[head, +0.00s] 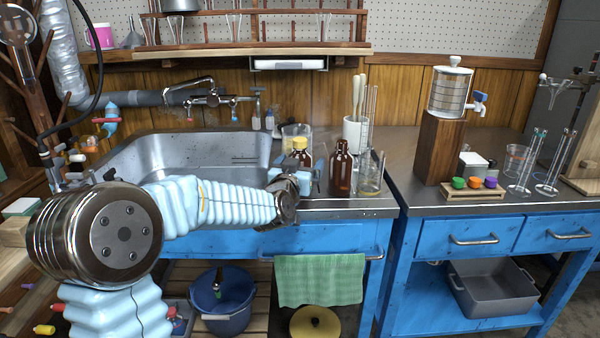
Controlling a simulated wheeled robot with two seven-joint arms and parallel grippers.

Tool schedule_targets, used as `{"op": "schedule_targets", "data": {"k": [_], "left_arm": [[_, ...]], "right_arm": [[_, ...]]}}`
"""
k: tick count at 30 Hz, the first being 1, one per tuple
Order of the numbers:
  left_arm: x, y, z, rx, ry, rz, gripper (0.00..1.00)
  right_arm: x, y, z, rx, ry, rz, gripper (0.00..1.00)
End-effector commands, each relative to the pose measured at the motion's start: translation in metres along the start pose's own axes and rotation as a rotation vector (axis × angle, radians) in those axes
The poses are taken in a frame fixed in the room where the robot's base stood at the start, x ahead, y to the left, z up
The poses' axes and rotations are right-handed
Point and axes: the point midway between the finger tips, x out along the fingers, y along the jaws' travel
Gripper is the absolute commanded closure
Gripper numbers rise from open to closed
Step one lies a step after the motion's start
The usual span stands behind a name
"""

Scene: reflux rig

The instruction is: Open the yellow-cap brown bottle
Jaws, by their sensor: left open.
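The brown bottle with the yellow cap (300,145) stands on the counter by the right end of the sink. The cap is on it, and its lower part is hidden behind my left gripper. My left gripper (312,176) is open at the bottle, its jaws in front of or around the body; I cannot tell whether they touch it. A second brown bottle (341,172) with a dark top stands just to the right. My right gripper is not in view.
Glass cylinder and beaker (370,172) stand right of the bottles, with a white utensil pot (356,133) behind. The metal sink (190,160) lies left. A green towel (320,280) hangs below on the rail. A wooden block with a dispenser (442,150) stands on the right counter.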

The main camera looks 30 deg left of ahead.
Motion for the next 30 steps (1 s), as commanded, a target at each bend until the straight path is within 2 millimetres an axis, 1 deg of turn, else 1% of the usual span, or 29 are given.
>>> {"op": "schedule_targets", "data": {"k": [4, 5, 15, 18, 26, 30], "left_arm": [[0.0, 0.0, 0.0, 0.0, 0.0, 0.0, 0.08], [0.0, 0.0, 0.0, 0.0, 0.0, 0.0, 0.09], [0.0, 0.0, 0.0, 0.0, 0.0, 0.0, 0.61], [-0.001, 0.0, 0.0, 0.0, 0.0, 0.0, 0.75], [-0.001, 0.0, -0.002, 0.0, 0.002, 0.0, 0.75], [0.0, 0.0, -0.012, -0.001, 0.004, 0.0, 0.75]], "right_arm": [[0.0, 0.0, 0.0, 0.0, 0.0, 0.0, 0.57], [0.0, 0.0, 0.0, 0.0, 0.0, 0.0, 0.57], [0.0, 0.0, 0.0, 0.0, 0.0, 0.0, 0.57], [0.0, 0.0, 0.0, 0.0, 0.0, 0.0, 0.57], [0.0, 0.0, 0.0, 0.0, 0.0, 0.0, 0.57], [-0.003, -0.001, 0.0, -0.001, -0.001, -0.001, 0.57]]}}
